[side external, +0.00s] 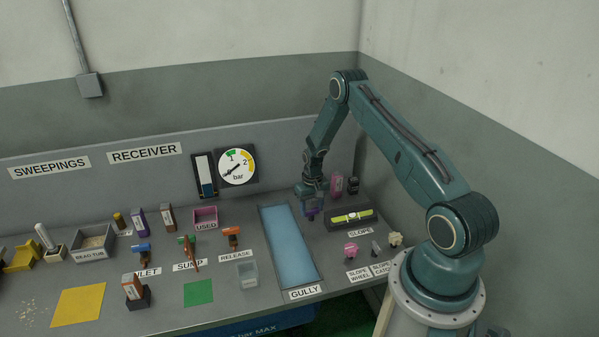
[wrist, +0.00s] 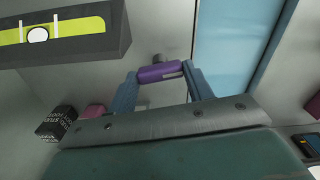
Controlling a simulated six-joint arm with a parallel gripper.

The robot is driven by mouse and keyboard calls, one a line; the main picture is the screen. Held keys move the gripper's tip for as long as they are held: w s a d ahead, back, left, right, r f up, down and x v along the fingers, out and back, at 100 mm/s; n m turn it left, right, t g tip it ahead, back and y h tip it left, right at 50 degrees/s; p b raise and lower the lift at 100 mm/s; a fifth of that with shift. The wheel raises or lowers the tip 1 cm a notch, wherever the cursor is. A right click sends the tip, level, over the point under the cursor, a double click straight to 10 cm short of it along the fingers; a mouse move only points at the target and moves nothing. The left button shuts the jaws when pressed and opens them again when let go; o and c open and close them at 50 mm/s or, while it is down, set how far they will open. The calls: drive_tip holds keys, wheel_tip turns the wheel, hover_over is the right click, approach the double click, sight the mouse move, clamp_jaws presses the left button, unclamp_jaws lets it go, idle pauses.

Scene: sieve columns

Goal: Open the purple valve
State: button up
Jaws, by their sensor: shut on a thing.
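The purple valve shows in the wrist view as a short purple handle (wrist: 160,72) with a dark grey stub beyond it. My gripper (wrist: 162,78) has one finger at each end of this handle and is shut on it. In the side external view my gripper (side external: 312,208) points down at the bench between the blue gully and the spirit level. There only a little purple (side external: 314,211) shows at the fingertips, and the rest of the valve is hidden. I cannot tell from these frames which way the handle is turned.
The blue gully (side external: 290,249) lies left of my gripper, and the dark-framed spirit level (side external: 352,217) close on its right. A pink block (side external: 338,185) and a black block (side external: 353,185) stand behind.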

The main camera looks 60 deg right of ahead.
sight(312, 210)
drive_tip(key=n, duration=1.4)
drive_tip(key=shift+n, duration=0.4)
drive_tip(key=o, duration=1)
drive_tip(key=shift+r, duration=0.1)
wheel_tip(312, 210, up, 14)
drive_tip(key=shift+f, duration=0.2)
